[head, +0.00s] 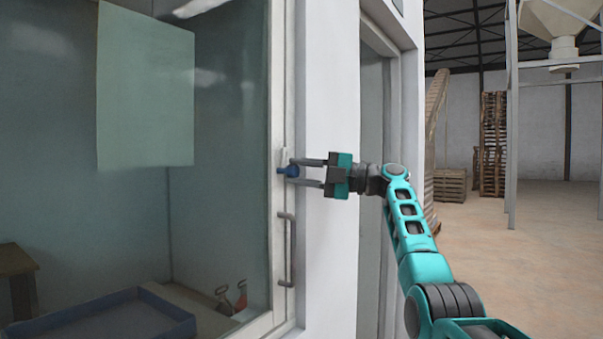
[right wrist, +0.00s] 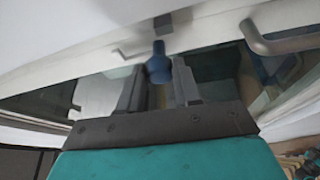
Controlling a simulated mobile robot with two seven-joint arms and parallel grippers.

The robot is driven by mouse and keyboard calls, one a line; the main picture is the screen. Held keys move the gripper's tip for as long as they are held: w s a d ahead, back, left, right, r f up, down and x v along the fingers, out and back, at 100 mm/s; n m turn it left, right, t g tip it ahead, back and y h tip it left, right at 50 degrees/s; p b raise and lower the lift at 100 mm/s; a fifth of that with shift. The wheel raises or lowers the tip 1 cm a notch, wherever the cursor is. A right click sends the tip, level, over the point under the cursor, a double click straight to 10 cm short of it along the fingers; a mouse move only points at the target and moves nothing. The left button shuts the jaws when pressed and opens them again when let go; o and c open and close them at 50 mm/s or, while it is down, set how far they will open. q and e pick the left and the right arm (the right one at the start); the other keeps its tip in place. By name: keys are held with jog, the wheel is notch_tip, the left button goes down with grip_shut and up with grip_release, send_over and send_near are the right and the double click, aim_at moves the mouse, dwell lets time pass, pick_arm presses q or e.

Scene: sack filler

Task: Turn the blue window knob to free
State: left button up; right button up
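The blue window knob (head: 291,171) sits on the white window frame above a grey bar handle. My right gripper (head: 296,172) reaches in from the right, its two fingers apart, one above and one below the knob. In the right wrist view the blue knob (right wrist: 158,64) shows between and just beyond the fingertips of the gripper (right wrist: 158,85). There are gaps on both sides, and I cannot tell whether either finger touches it. My left gripper is not in view.
The grey bar handle (head: 287,250) stands out from the frame below the knob. The window glass (head: 225,120) is to the left, with a blue tray (head: 100,318) behind it. A doorway (head: 372,200) is to the right. Open floor and stacked pallets (head: 493,145) lie farther right.

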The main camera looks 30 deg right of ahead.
jog(key=o, duration=0.4)
jog(key=shift+s+d, duration=0.1)
jog(key=shift+s+d+f, duration=0.1)
jog(key=shift+s+d, duration=0.1)
jog(key=shift+d, duration=0.05)
jog(key=b+v, duration=0.2)
jog(key=v, duration=1)
